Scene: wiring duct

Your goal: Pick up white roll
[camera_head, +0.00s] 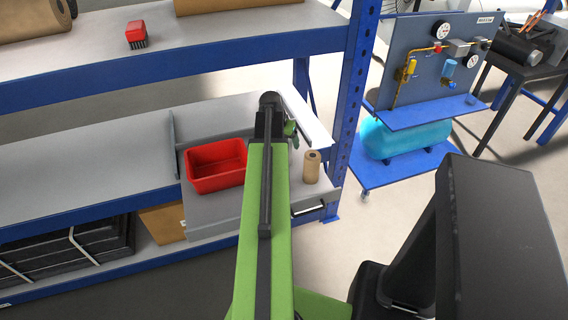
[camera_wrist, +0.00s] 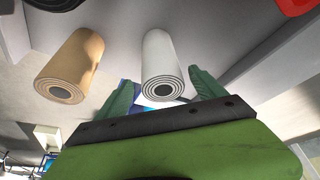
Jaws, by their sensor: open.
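The white roll (camera_wrist: 160,58) shows in the wrist view on a grey surface, its spiral end with a dark core facing the camera. My gripper (camera_wrist: 161,80) is open, with one green finger on each side of the white roll's near end. Gaps show between the roll and both fingers, and nothing is gripped. In the head view my gripper (camera_head: 290,130) is over the right end of the middle shelf, partly hidden by my arm. I cannot make out the white roll in that view.
A red bin (camera_head: 215,166) sits left of my arm. A blue shelf post (camera_head: 352,90) rises close on the right.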

